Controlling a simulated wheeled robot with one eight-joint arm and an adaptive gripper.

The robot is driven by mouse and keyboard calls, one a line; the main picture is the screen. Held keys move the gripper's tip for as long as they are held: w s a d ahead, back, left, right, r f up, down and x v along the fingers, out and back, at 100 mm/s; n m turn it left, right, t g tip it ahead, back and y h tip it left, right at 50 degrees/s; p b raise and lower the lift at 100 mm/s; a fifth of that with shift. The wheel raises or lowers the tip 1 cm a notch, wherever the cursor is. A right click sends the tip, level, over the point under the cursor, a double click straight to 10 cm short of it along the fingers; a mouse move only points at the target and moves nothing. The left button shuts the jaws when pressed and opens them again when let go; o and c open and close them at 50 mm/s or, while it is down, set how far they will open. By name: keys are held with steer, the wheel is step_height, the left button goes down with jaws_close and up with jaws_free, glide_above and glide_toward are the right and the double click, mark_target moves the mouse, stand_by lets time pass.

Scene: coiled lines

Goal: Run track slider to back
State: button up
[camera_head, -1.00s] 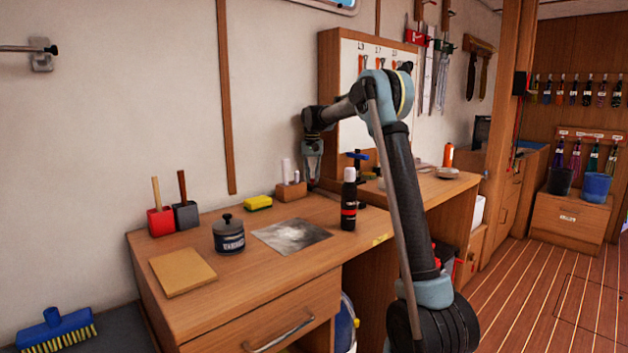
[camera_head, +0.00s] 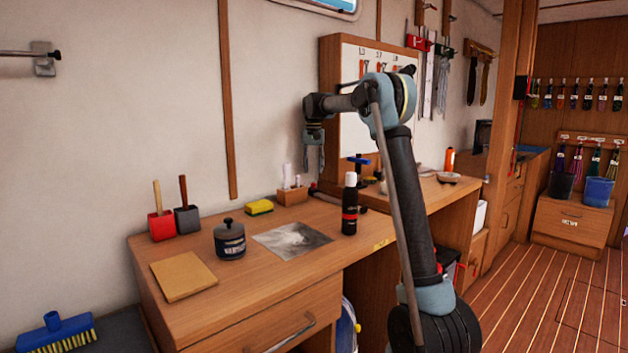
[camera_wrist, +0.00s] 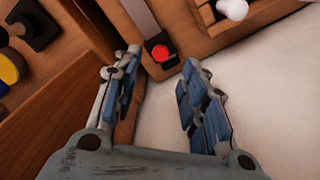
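My gripper (camera_head: 315,160) hangs fingers down above the back of the workbench, by the wooden-framed board. In the wrist view, its two blue-padded fingers (camera_wrist: 158,75) are spread apart with nothing held between them. A dark block with a round red button (camera_wrist: 160,52) shows just beyond the fingertips, at the end of a pale strip (camera_wrist: 140,14) along wood. It may be the track slider, but I cannot tell for sure. The fingers do not clearly touch it. In the head view, I cannot make out this block or a track.
The workbench (camera_head: 215,308) holds a black bottle (camera_head: 349,205), a jar (camera_head: 229,240), a yellow sponge (camera_head: 259,207) and a small wooden holder (camera_head: 291,195). The framed board (camera_head: 330,60) stands close behind my gripper. A white knob (camera_wrist: 232,8) shows in the wrist view.

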mark_target(315, 184)
steer(key=shift+r, duration=2.8)
steer(key=s+d+f+t, duration=0.1)
steer(key=s+d+f, duration=0.1)
steer(key=s+d, duration=1)
steer(key=s+d+f, duration=0.2)
steer(key=s+d, duration=0.7)
steer(key=s, duration=0.8)
steer(key=s+d+f, duration=0.3)
steer(key=s+f, duration=0.9)
steer(key=s+d+f+t, duration=0.1)
steer(key=s+d+f, duration=0.3)
steer(key=s+f, duration=0.8)
steer(key=shift+s+d+f, duration=0.25)
steer(key=shift+s+d, duration=0.05)
steer(key=shift+s, duration=0.5)
